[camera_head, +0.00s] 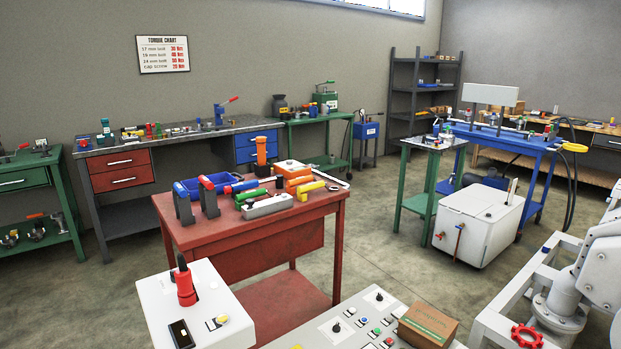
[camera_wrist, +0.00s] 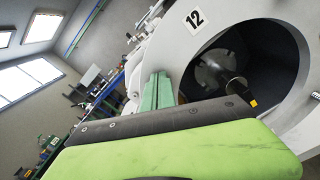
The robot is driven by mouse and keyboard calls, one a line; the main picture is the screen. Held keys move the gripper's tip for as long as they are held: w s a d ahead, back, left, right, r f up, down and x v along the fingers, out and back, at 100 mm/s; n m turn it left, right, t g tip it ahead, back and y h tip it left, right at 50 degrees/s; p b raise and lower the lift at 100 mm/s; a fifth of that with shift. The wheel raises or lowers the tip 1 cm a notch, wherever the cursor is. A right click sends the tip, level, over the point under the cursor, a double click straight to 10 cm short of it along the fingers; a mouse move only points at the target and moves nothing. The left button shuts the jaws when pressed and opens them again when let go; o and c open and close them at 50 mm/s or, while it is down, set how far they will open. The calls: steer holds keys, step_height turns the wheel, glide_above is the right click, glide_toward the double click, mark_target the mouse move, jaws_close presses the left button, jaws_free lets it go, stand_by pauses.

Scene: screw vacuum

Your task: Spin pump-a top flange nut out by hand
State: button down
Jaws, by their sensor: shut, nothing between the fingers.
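My gripper (camera_wrist: 170,122) fills the lower part of the wrist view as a dark bolted bar against a lime-green pad. It is shut, with nothing seen held. Just beyond it is a large white housing (camera_wrist: 292,75) marked 12. I cannot tell whether this belongs to pump-a. In the head view, white machinery (camera_head: 605,262) with a flanged column (camera_head: 556,308) stands at the right edge. No top flange nut can be picked out. My gripper is not seen there.
A red table (camera_head: 240,232) carries bins and tools. A control panel (camera_head: 345,325), a cardboard box (camera_head: 428,322) and a red handwheel (camera_head: 527,335) lie close in front. A white tank (camera_head: 480,222) stands behind. Concrete floor (camera_head: 400,262) is open between them.

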steer(key=shift+w+a+r, duration=0.15)
steer(key=shift+w+r, duration=0.05)
steer(key=shift+w+a+r+p, duration=0.25)
steer(key=shift+w+p, duration=0.1)
steer(key=shift+p, duration=0.1)
steer(key=shift+w+a, duration=0.15)
stand_by(0.4)
steer(key=shift+r+p, duration=0.45)
steer(key=v, duration=0.6)
